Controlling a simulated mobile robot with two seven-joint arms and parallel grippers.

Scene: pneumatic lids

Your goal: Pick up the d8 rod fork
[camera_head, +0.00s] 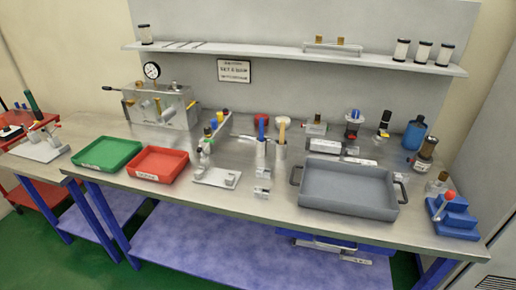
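I cannot make out the d8 rod fork for certain. Two small grey metal pieces lie near the middle of the bench, an upper one (263,173) and a lower one (262,191); either is too small to identify. A white fixture (217,178) stands just left of them. Neither my left nor my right gripper is in view.
On the steel bench stand a green tray (107,153), a red tray (157,163), a large grey tray (347,188) with side handles and a blue stepped block (453,215). Two tool cups (280,155) stand behind the small pieces. A shelf (290,55) runs above.

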